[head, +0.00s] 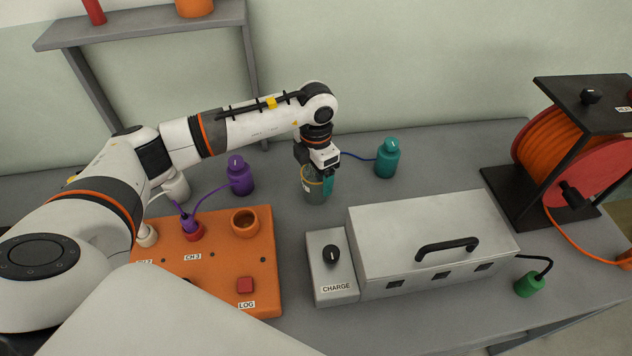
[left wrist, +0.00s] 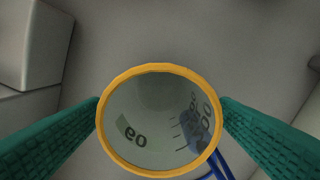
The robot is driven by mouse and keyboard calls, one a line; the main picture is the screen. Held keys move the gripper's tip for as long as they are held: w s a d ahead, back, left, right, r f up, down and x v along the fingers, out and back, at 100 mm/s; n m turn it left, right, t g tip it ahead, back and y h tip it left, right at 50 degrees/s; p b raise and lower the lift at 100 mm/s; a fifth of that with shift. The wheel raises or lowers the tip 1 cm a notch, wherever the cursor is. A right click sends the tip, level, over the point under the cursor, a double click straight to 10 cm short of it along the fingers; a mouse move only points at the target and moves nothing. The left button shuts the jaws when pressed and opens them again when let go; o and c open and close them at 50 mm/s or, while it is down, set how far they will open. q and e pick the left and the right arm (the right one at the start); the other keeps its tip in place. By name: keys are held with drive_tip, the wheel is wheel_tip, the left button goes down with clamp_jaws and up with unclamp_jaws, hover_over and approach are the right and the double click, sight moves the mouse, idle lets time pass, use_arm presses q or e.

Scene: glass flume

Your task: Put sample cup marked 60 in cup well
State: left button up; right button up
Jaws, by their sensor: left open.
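The sample cup (head: 314,194) is clear with a yellow rim and stands on the grey bench behind the white case. In the left wrist view the cup (left wrist: 145,105) is seen from above, with "60" and scale marks on its wall. My left gripper (head: 319,176) is over it, open, with a teal finger on each side of the rim; the fingers look very close to the cup. The cup well appears to be the round orange collar (head: 244,222) on the orange panel, left of the cup; it looks empty. My right gripper is out of view.
The orange panel (head: 206,262) has a purple plug (head: 191,227) in a socket beside the collar. A purple bottle-shaped connector (head: 240,176) and a teal one (head: 387,158) stand behind. The white case (head: 430,235) and CHARGE box (head: 331,270) are in front of the cup. An orange cable reel (head: 560,150) is at right.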

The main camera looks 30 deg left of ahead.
use_arm(q)
drive_tip(key=c, duration=1.1)
drive_tip(key=shift+c, duration=0.2)
